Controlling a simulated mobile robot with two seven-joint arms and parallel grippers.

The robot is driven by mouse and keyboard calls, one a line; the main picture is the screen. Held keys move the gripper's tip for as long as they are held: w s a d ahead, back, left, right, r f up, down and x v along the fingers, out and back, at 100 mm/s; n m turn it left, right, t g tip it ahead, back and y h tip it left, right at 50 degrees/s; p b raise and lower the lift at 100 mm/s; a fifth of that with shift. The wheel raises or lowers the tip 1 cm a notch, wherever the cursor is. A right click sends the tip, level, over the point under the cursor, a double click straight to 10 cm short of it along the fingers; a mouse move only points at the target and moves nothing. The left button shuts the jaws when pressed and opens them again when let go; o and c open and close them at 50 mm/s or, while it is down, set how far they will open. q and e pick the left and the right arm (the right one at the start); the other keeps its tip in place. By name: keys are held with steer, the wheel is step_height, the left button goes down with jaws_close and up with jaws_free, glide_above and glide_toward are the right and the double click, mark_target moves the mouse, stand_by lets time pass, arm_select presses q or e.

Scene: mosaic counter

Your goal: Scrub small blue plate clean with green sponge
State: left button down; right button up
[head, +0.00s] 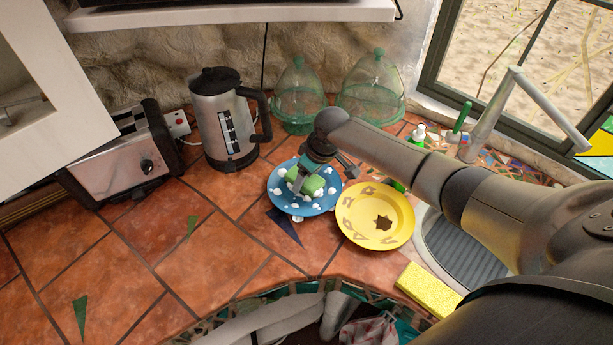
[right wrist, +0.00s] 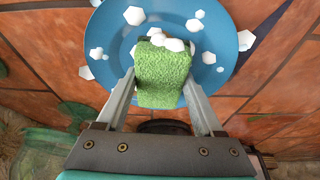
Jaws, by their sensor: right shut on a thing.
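The small blue plate (head: 326,203) lies on the tiled counter in the head view, with several white foam-like blobs on and around it. The green sponge (head: 312,187) is over the plate, with white blobs against it. My right gripper (head: 301,183) is shut on the sponge from above. In the right wrist view the sponge (right wrist: 162,78) sits between the two fingers (right wrist: 162,92), over the blue plate (right wrist: 112,42). Whether the sponge touches the plate is hard to tell. I cannot see my left gripper in either view.
A yellow plate (head: 352,212) with a brown patch stands just right of the blue plate. A yellow sponge (head: 428,290) lies by the sink (head: 465,250). A kettle (head: 222,125), a toaster (head: 118,160) and glass domes (head: 370,92) stand behind. The left counter is mostly clear.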

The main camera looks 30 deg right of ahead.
steer(key=shift+f, duration=0.6)
steer(key=shift+w+d+b, duration=0.2)
steer(key=shift+d+b, duration=0.1)
steer(key=shift+d, duration=0.25)
steer(key=shift+w+d+b, duration=0.2)
steer(key=shift+d+b, duration=0.1)
steer(key=shift+d, duration=0.2)
steer(key=shift+r, duration=0.1)
steer(key=shift+s+a+p, duration=0.35)
steer(key=shift+a+p, duration=0.5)
steer(key=shift+p, duration=0.1)
steer(key=shift+s+a+p, duration=0.3)
steer(key=shift+a+p, duration=0.2)
steer(key=shift+a, duration=0.15)
steer(key=shift+s+a+f, duration=0.1)
steer(key=shift+f, duration=0.1)
